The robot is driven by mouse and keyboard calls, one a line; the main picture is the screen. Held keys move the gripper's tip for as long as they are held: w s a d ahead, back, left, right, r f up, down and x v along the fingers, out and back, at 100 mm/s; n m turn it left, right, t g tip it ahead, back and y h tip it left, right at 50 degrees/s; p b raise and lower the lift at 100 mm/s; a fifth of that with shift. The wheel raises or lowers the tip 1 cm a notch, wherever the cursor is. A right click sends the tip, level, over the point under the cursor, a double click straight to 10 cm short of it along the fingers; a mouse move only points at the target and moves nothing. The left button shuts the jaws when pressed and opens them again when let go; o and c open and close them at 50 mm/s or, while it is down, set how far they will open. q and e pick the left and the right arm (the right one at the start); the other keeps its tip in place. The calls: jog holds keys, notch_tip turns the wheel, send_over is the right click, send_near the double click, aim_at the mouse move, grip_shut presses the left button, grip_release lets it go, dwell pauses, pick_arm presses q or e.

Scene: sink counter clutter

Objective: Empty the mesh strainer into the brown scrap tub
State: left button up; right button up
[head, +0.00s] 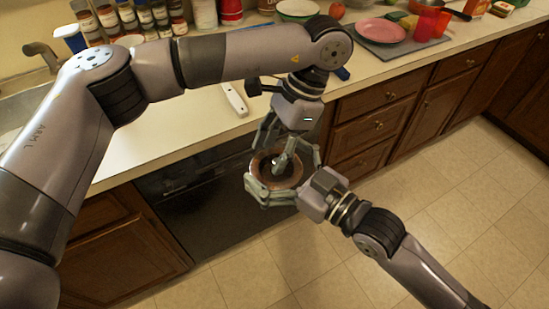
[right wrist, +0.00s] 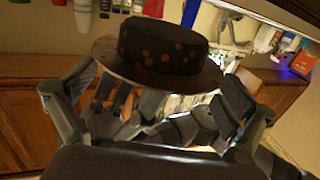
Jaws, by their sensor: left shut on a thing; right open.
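A dark brown, wide-brimmed round vessel (head: 258,166), apparently the mesh strainer, hangs in the air in front of the counter. In the right wrist view it (right wrist: 160,45) shows its dark side with orange dots and a broad brim. My left gripper (head: 285,150) comes down from above and is shut on it, with a finger at its middle. My right gripper (head: 290,182) is open, its fingers spread around the vessel from the lower right; whether they touch it is unclear. Its contents cannot be made out. I cannot pick out the brown scrap tub.
The pale counter (head: 185,125) runs behind my grippers, with a white long object (head: 235,98) near its edge. Jars and bottles (head: 130,18) stand at the back. A pink plate (head: 380,31) and red cups (head: 427,22) are at right. The tiled floor (head: 440,220) is clear.

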jog(key=shift+d, duration=0.1)
pick_arm(q)
jog(key=shift+r, duration=0.1)
pick_arm(e)
jog(key=v, duration=1.2)
jog(key=a+r+n+g+y, duration=0.2)
jog(key=a+r+n+g, duration=0.25)
jog(key=r+g, duration=0.5)
pick_arm(q)
jog(key=s+a+r+n+g+h, duration=0.2)
jog(key=s+a+r+n, duration=0.4)
jog(key=a+r+n, duration=0.2)
jog(key=shift+r, duration=0.9)
pick_arm(e)
jog(key=w+a+t, duration=0.2)
jog(key=w+a, duration=0.1)
jog(key=a, duration=0.8)
jog(key=shift+f+n, duration=0.3)
jog(key=shift+n, duration=0.05)
jog(key=shift+w, duration=0.15)
jog(key=shift+c, duration=0.6)
